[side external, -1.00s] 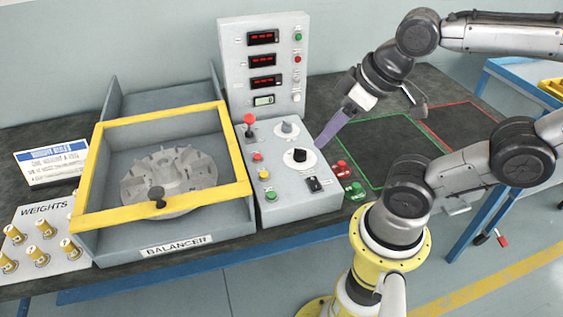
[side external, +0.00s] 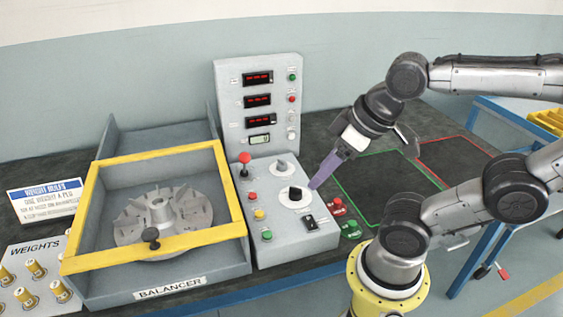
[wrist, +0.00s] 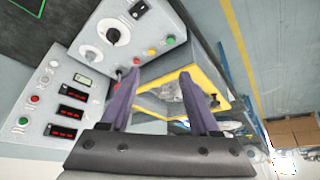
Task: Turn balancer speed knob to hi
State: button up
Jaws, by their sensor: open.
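The balancer's grey control box has two knobs on white dials. A black knob (side external: 295,193) is nearer the front, and a grey knob (side external: 281,166) is behind it. Their lettering is too small to read, so I cannot tell which is the speed knob or where each is set. In the wrist view, the black knob (wrist: 112,37) and grey knob (wrist: 91,56) are at upper left, beyond the left finger. My gripper (side external: 316,184) has purple fingers beside the black knob's right side in the side view. The wrist view shows my gripper (wrist: 156,80) open with nothing between its fingers.
A red-topped lever (side external: 244,158), coloured buttons and a black rocker switch (side external: 309,222) share the box. The display panel (side external: 258,105) stands behind. The yellow-framed balancer guard (side external: 236,190) is left. Red and green items (side external: 338,206) lie right, beside outlined bench areas.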

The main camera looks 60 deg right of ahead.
jog(key=shift+o, duration=0.2)
jog(key=shift+s+d+r+n, duration=0.1)
jog(key=shift+s+n, duration=0.1)
jog(key=shift+n, duration=0.5)
jog(key=w+d+r+n+g+h, duration=0.1)
jog(key=w+d+r+n+g, duration=0.2)
jog(key=w, duration=0.4)
jog(key=w+d+r+n+g+h, duration=0.1)
jog(key=w+d+r+n+h, duration=0.1)
jog(key=w+d+r+n, duration=0.4)
jog(key=m+g, duration=0.1)
jog(key=g, duration=0.4)
send_over(280, 162)
jog(key=w+a, duration=0.4)
notch_tip(280, 162, down, 16)
jog(key=x, duration=1.3)
jog(key=shift+d, duration=0.2)
jog(key=shift+r, duration=0.1)
grip_shut()
